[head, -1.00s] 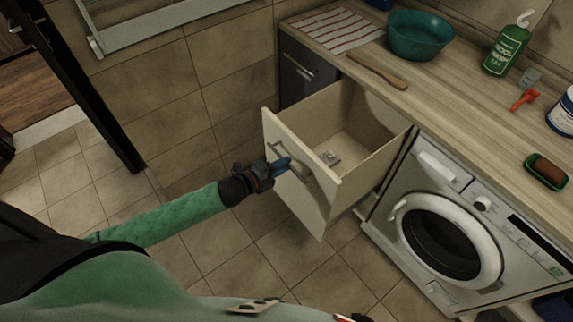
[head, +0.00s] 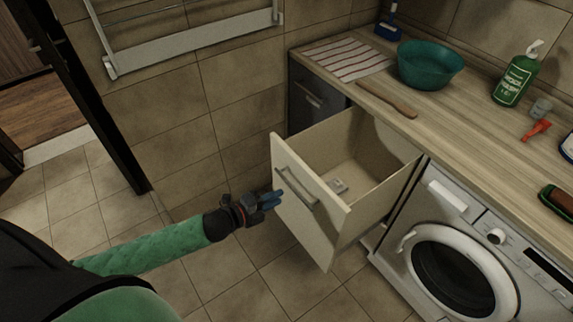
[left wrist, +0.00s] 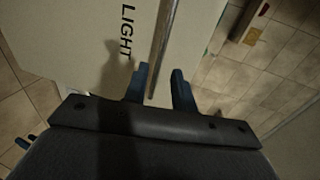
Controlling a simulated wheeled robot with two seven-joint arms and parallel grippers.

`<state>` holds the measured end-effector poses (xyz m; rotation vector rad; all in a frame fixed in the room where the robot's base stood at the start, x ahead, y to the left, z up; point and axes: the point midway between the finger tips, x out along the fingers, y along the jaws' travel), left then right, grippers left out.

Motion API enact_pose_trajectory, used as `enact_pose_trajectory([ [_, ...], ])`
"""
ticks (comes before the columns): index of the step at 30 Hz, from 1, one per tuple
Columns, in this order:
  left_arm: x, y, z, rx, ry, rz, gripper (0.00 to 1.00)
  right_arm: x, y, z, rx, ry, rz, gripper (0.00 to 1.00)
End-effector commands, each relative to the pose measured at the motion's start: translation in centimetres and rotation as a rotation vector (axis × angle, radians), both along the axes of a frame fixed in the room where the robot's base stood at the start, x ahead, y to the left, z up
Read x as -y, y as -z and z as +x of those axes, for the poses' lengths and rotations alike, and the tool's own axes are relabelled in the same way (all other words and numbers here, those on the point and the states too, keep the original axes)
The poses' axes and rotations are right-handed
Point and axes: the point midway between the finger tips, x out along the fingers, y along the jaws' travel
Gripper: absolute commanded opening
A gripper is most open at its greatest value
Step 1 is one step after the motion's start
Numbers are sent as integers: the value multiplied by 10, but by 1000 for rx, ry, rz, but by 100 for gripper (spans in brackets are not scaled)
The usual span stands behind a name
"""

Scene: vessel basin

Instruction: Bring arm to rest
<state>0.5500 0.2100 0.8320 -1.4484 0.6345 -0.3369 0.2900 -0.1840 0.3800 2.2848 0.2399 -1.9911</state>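My left arm (head: 145,250) in a green sleeve comes in from the left. My left gripper (head: 277,200) is just in front of the drawer front (head: 303,215), a little left of its metal handle (head: 298,188). In the left wrist view, its two blue fingers (left wrist: 160,88) are apart, with the handle bar (left wrist: 165,45) showing between and beyond them. Nothing is held. The light drawer is pulled open, with a small light object (head: 338,186) inside. My right gripper is out of view.
A washing machine (head: 450,265) stands right of the drawer. The wooden counter (head: 455,120) carries a teal bowl (head: 430,65), a striped cloth (head: 347,58), a wooden utensil (head: 386,99) and a green bottle (head: 515,80). A towel rail (head: 195,40) is on the wall. Tiled floor left is clear.

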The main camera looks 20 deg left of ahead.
Motion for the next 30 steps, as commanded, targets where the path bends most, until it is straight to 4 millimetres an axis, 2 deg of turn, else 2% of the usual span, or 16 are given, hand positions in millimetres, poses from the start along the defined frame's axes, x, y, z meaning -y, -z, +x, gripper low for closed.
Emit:
enact_pose_trajectory([
  [9,-1,1,0,-33,-16,-37,26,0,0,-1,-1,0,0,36],
  [14,-16,18,6,-183,-137,-117,26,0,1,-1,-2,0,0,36],
  [18,-56,61,15,-359,-327,-173,26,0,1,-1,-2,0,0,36],
  [25,-125,131,26,-565,-655,-263,26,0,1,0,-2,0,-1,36],
  [30,-158,200,10,-726,-926,-366,26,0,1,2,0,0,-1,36],
])
